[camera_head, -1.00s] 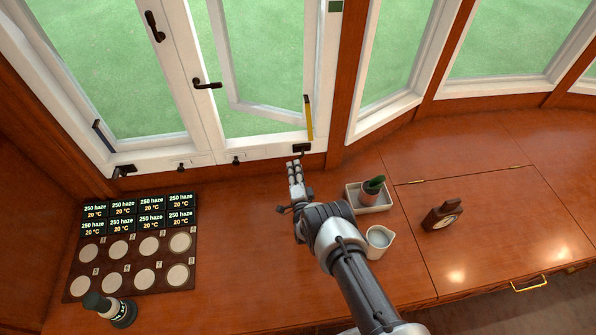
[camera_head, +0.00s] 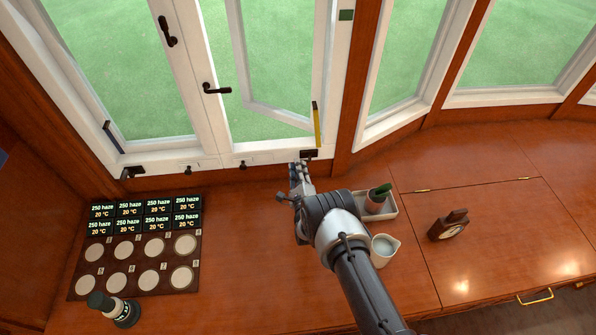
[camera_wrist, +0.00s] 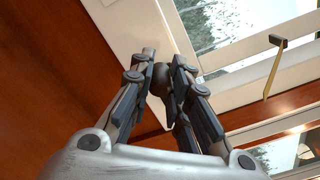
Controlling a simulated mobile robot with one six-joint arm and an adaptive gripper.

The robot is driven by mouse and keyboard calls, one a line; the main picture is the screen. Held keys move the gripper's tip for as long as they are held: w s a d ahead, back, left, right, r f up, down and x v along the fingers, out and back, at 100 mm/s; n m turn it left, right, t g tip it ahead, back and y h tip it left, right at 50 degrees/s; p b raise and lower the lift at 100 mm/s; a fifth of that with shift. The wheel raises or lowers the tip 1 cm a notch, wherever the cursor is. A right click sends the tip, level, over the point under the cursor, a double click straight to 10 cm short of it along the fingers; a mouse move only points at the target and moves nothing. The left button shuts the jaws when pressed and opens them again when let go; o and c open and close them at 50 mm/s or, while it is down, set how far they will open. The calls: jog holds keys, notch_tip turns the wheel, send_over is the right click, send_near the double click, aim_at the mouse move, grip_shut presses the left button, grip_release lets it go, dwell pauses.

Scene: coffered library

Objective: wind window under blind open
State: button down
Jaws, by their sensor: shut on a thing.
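A white casement window stands behind the counter. Its right-hand sash (camera_head: 276,113) is swung outward, with a gap at its frame. A dark winder housing (camera_head: 309,154) sits on the sill below that sash. My gripper (camera_head: 300,172) is just in front of the housing, low over the counter's back edge. In the wrist view, my gripper's fingers (camera_wrist: 165,82) are closed around a dark round knob (camera_wrist: 161,77), seemingly the winder's handle; the fingers hide most of it. No blind is visible.
A white tray with a potted cactus (camera_head: 379,194) and a white jug (camera_head: 383,249) stand close right of my arm. A dark clock (camera_head: 449,225) is farther right. A board of discs (camera_head: 135,268) and a dark bottle (camera_head: 114,309) are at left.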

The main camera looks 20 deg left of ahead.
jog(key=m, duration=0.1)
jog(key=r+m, duration=0.1)
jog(key=m, duration=0.1)
jog(key=shift+w+d+r+m, duration=0.15)
jog(key=shift+d+r+m, duration=0.15)
jog(key=shift+w+d+r+m, duration=0.15)
jog(key=shift+d+r+m, duration=0.15)
jog(key=shift+m, duration=0.65)
jog(key=shift+w+d+r+m, duration=0.15)
jog(key=shift+r+m, duration=0.15)
jog(key=shift+m, duration=0.65)
jog(key=c, duration=1.5)
grip_release()
jog(key=shift+s+d, duration=0.1)
jog(key=shift+s, duration=0.05)
jog(key=v, duration=1.2)
